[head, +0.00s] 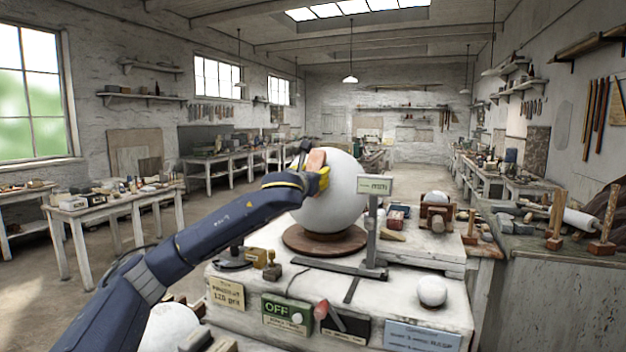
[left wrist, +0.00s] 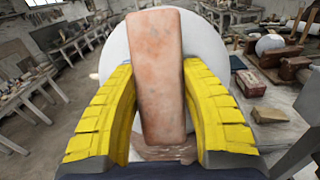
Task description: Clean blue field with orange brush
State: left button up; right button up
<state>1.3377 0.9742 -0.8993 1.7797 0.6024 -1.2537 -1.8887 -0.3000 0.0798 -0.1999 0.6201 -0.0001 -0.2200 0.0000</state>
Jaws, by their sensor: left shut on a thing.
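My left gripper (head: 318,178) has yellow fingers and is shut on a salmon-orange block (head: 316,160). In the left wrist view the block (left wrist: 158,75) stands lengthwise between the two fingers. It is held at the upper left of a large white plaster sphere (head: 345,200); I cannot tell whether it touches. The sphere also shows behind the block in the left wrist view (left wrist: 208,50). It rests on a round brown wooden disc (head: 298,241) on the workbench. I see no blue field on the visible side of the sphere. My right gripper is not in view.
A post with a small sign (head: 374,187) stands close to the sphere's right. An OFF sign (head: 285,313) and a light blue sign (head: 422,336) are on the bench front. A small white ball (head: 432,291) lies at the right. Another small ball sits in a wooden holder behind.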

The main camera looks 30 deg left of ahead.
pick_arm(q)
jog(key=shift+s+f, duration=0.1)
dwell(0.3)
jog(key=shift+s+d+f, duration=0.15)
jog(key=shift+s+f, duration=0.5)
jog(key=shift+s, duration=0.3)
jog(key=shift+w+f, duration=0.25)
jog(key=shift+w, duration=0.4)
dwell(0.4)
jog(key=shift+f, duration=0.1)
jog(key=shift+s+f, duration=0.25)
jog(key=shift+f, duration=0.2)
jog(key=shift+s+f, duration=0.2)
jog(key=shift+f, duration=0.25)
jog(key=shift+r, duration=0.15)
jog(key=shift+w+r, duration=0.3)
jog(key=shift+r, duration=0.3)
jog(key=shift+w+r, duration=0.3)
jog(key=shift+r, duration=0.35)
jog(key=shift+w+r, duration=0.3)
jog(key=shift+r, duration=0.3)
jog(key=shift+s+f, duration=0.3)
jog(key=shift+f, duration=0.35)
jog(key=shift+s+f, duration=0.3)
jog(key=shift+f, duration=0.4)
jog(key=shift+s+f, duration=0.3)
jog(key=shift+f, duration=0.35)
